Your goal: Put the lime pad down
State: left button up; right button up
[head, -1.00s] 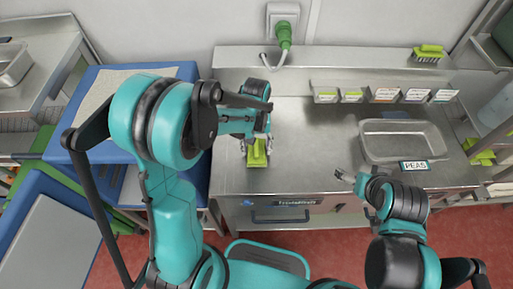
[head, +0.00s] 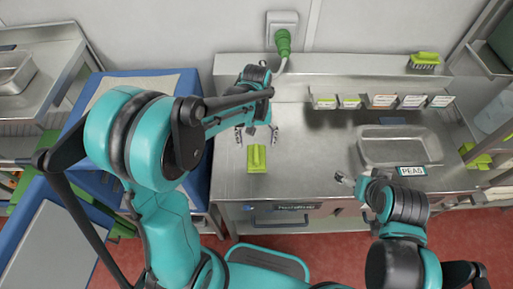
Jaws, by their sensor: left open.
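The lime pad (head: 257,159) lies flat on the steel worktop (head: 310,165), near its front left part. A raised grip runs along its top. My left gripper (head: 257,135) is open just behind the pad, its fingers spread wide and apart from it. My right gripper (head: 342,178) is low over the front of the worktop, right of the pad. It is small in view, and its finger opening is unclear.
A steel pan (head: 400,148) with a PEAS label (head: 411,171) stands on the right. Several small label cards (head: 382,101) line the back. A lime brush (head: 425,60) sits on the rear ledge.

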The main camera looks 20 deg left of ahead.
aim_at(256, 149)
pick_arm(q)
jog(key=s+a+r+m+t, duration=0.3)
jog(key=s+r+t, duration=0.5)
jog(key=s+r, duration=0.3)
jog(key=shift+a+r+t+p, duration=0.25)
jog(key=shift+a+p, duration=0.2)
jog(key=shift+a, duration=0.3)
